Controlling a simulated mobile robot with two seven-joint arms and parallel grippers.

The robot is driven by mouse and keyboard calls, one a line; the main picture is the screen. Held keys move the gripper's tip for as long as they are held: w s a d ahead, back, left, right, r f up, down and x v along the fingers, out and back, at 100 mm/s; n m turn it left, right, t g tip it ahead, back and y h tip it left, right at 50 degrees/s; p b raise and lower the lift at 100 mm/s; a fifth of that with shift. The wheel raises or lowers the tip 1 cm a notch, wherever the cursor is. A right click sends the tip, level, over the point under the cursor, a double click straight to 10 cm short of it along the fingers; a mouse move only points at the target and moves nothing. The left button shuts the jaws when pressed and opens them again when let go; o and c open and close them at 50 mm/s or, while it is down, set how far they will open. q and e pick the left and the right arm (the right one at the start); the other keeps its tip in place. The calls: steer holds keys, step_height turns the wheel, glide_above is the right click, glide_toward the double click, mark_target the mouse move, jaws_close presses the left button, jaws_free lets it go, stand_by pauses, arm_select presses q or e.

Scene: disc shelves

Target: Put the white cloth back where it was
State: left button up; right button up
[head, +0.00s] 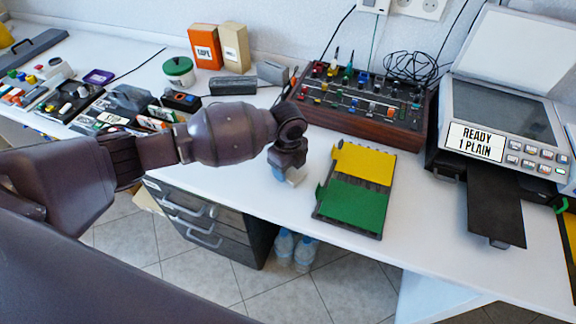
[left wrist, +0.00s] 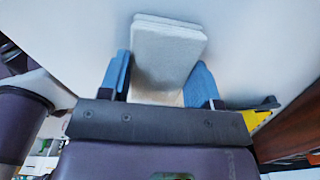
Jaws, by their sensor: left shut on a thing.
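My left gripper (head: 282,172) is over the white desk, left of the green and yellow panel. It is shut on the white cloth, a small folded pad. I cannot tell whether the cloth touches the desk. My right gripper is not in view.
A yellow and green panel (head: 353,205) lies right of the gripper. A wooden-sided mixer console (head: 365,105) stands behind it, and a printer (head: 500,110) is at right. Boxes, a green-lidded jar (head: 179,72) and several small items fill the left. The desk's front edge is near.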

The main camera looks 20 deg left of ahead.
arm_select(q)
steer(key=o, duration=1)
steer(key=shift+f, duration=0.1)
steer(key=shift+c, duration=0.2)
steer(key=shift+r, duration=0.4)
step_height(320, 180, up, 6)
steer(key=shift+p, duration=0.8)
step_height(320, 180, up, 6)
steer(key=shift+f+p, duration=0.2)
steer(key=shift+p, duration=0.3)
